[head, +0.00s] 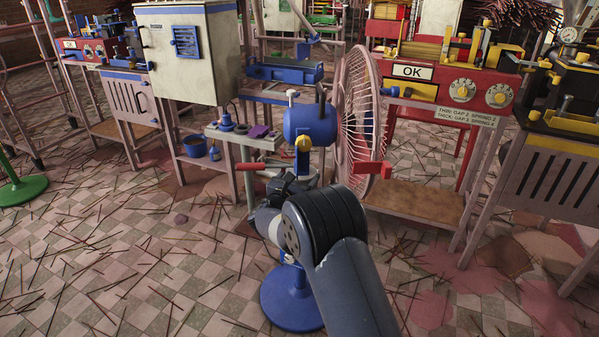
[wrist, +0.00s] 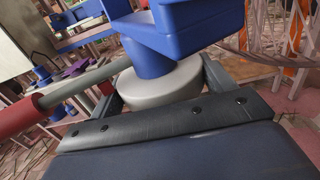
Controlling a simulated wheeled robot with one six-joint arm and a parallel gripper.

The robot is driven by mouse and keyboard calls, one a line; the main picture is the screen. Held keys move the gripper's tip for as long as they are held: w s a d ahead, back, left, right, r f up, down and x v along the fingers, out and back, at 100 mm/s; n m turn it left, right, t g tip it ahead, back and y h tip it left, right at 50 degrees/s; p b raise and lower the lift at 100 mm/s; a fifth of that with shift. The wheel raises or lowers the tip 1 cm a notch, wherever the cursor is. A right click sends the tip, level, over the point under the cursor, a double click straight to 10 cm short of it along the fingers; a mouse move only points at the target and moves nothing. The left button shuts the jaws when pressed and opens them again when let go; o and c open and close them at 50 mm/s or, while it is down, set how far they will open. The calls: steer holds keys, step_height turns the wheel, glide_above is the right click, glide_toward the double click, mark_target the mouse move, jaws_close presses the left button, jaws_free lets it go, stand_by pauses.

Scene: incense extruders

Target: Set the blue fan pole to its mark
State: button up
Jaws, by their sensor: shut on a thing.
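The blue fan stands ahead of me in the head view, with a blue motor housing (head: 311,125), a pale wire cage (head: 360,115) and a round blue base (head: 291,297) on the floor. Its pole is mostly hidden behind my arm. My gripper (head: 290,186) is at the pole just below the housing. In the wrist view a pale grey collar (wrist: 160,82) sits between the fingers of my gripper (wrist: 162,90), under the blue neck (wrist: 150,58). The jaws are shut on this collar. A bar with a red grip (wrist: 20,117) sticks out left. I cannot make out a mark on the pole.
A pale cabinet (head: 185,50) and a bench with blue parts (head: 285,73) stand behind the fan. A red machine with an OK plate (head: 412,72) is at right. A green base (head: 22,190) stands far left. Thin sticks litter the tiled floor.

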steer(key=o, duration=1.4)
steer(key=shift+r, duration=0.15)
steer(key=p+v, duration=0.3)
steer(key=v, duration=0.7)
steer(key=shift+s+a, duration=0.15)
steer(key=shift+s, duration=0.25)
steer(key=shift+w, duration=0.1)
steer(key=b+x, duration=0.3)
steer(key=x, duration=0.8)
steer(key=shift+r+p, duration=0.3)
steer(key=shift+r, duration=0.1)
steer(key=shift+f, duration=0.1)
